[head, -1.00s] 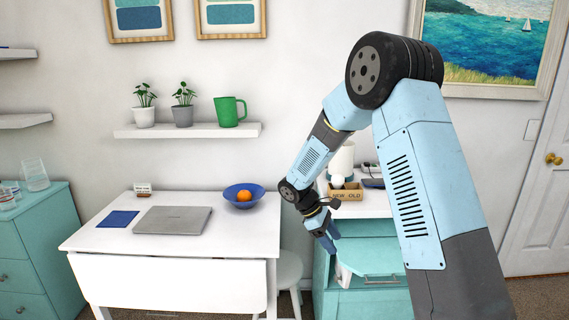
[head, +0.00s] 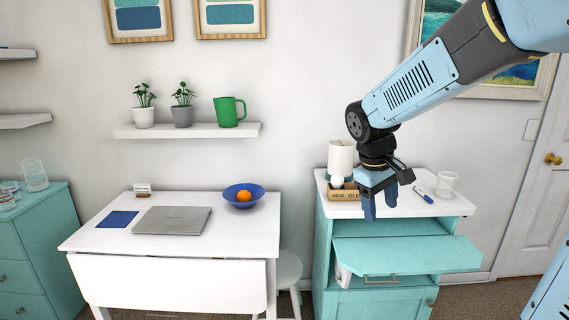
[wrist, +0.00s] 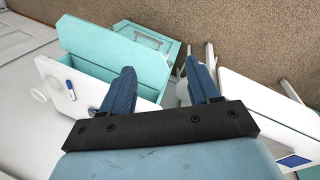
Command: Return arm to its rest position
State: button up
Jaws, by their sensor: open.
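My gripper (head: 379,205) hangs from my arm above the left part of the white-topped teal cabinet (head: 432,204), fingers pointing down. In the wrist view its two blue fingers (wrist: 160,90) are spread apart with nothing between them. My arm reaches in from the upper right and covers part of the framed seascape.
A wooden box (head: 344,193), a white cylinder (head: 341,156), a blue marker (head: 423,195) and a clear glass (head: 447,185) stand or lie on the cabinet. A white table (head: 240,231) with a laptop (head: 172,220) and blue bowl (head: 243,202) is left. A stool (head: 288,270) stands between.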

jog(key=s+d+r+m+t+y, duration=0.1)
jog(key=s+r+m+t, duration=0.1)
jog(key=s, duration=0.5)
jog(key=s+d+r+m+t+y, duration=0.1)
jog(key=s+r+m+t, duration=0.1)
jog(key=s, duration=0.6)
jog(key=shift+s+r+m+y, duration=0.2)
jog(key=shift+r+m+y, duration=0.2)
jog(key=shift+r+m, duration=0.45)
jog(key=shift+a+f, duration=0.1)
